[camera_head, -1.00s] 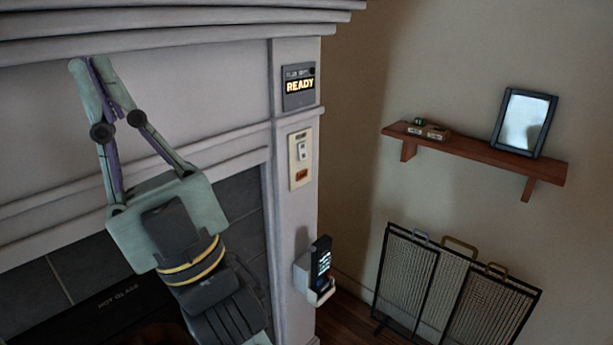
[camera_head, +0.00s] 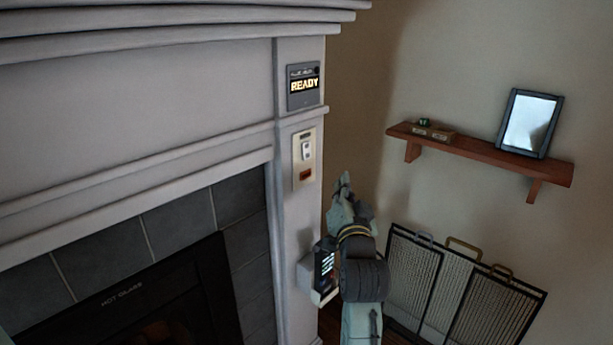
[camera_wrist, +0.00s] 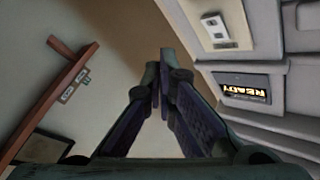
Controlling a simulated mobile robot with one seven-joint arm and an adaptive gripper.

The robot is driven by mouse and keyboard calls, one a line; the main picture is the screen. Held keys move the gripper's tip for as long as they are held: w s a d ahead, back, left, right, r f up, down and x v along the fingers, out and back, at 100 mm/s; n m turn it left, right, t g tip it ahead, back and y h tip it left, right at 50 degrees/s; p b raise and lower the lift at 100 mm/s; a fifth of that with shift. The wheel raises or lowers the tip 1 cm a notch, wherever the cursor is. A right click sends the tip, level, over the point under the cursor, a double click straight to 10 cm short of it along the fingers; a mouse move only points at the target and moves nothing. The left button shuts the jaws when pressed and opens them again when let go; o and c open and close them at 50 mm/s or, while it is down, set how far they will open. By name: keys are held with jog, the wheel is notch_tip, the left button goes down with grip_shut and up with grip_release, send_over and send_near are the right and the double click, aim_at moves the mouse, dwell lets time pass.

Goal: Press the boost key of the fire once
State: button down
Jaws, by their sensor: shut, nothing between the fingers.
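My gripper (camera_head: 343,182) is shut and empty, pointing up, to the right of the fireplace's pillar. It also shows in the wrist view (camera_wrist: 161,75), its fingertips together. A handset with lit markings (camera_head: 324,268) sits in a white wall holder (camera_head: 305,275) on the pillar, partly hidden by my arm. Above it is a pale switch plate (camera_head: 296,172) with a white rocker (camera_head: 306,150) and a small red-brown part (camera_head: 305,174). The display (camera_head: 304,86) above reads READY. Both plate (camera_wrist: 210,14) and display (camera_wrist: 244,88) show in the wrist view. No boost label is readable.
A wooden shelf (camera_head: 480,153) with small boxes and a framed picture (camera_head: 529,122) is on the right wall. A folding fire screen (camera_head: 455,290) stands below it. The fireplace glass (camera_head: 130,308) is marked HOT GLASS. The mantel (camera_head: 150,38) juts out above.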

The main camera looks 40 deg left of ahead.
aim_at(306, 175)
jog(key=shift+w+d+f+m+h, duration=0.35)
jog(key=shift+w+f, duration=0.2)
jog(key=shift+f, duration=0.25)
jog(key=w+a, duration=0.1)
jog(key=a, duration=0.7)
jog(key=shift+a, duration=0.35)
jog(key=shift+w, duration=0.1)
dwell(0.8)
jog(key=shift+a, duration=0.4)
jog(key=shift+a, duration=0.35)
dwell(0.6)
jog(key=shift+d, duration=0.75)
